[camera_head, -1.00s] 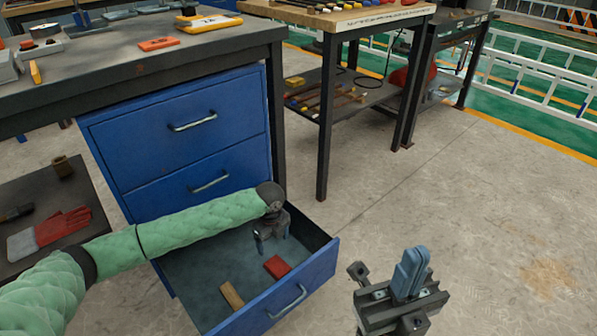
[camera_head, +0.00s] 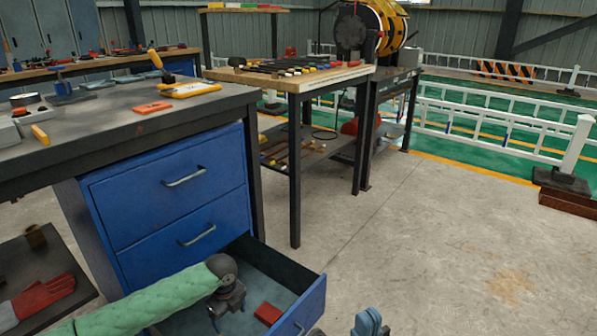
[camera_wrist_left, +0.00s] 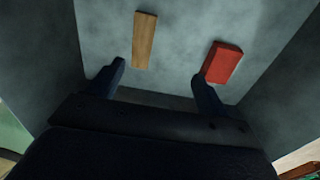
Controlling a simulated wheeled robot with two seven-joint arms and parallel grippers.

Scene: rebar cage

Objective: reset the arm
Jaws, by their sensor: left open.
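My left gripper (camera_head: 228,305) hangs over the open bottom drawer (camera_head: 313,303) of the blue cabinet, its arm coming in from the left. In the left wrist view its two fingers (camera_wrist_left: 160,82) are spread apart with nothing between them. A red block (camera_head: 268,313) lies on the drawer floor to the right of the gripper; it also shows in the wrist view (camera_wrist_left: 223,63). A tan wooden block (camera_wrist_left: 144,40) lies beyond the fingertips. My right gripper (camera_head: 368,323) shows only its blue fingertips at the bottom edge, close together, with nothing visible between them.
The dark workbench (camera_head: 130,130) stands above the blue cabinet (camera_head: 170,200). It carries an orange block (camera_head: 152,107) and a yellow device (camera_head: 190,90). A wooden-topped table (camera_head: 290,82) with tools stands behind. A red glove (camera_head: 44,296) lies on a low shelf at left.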

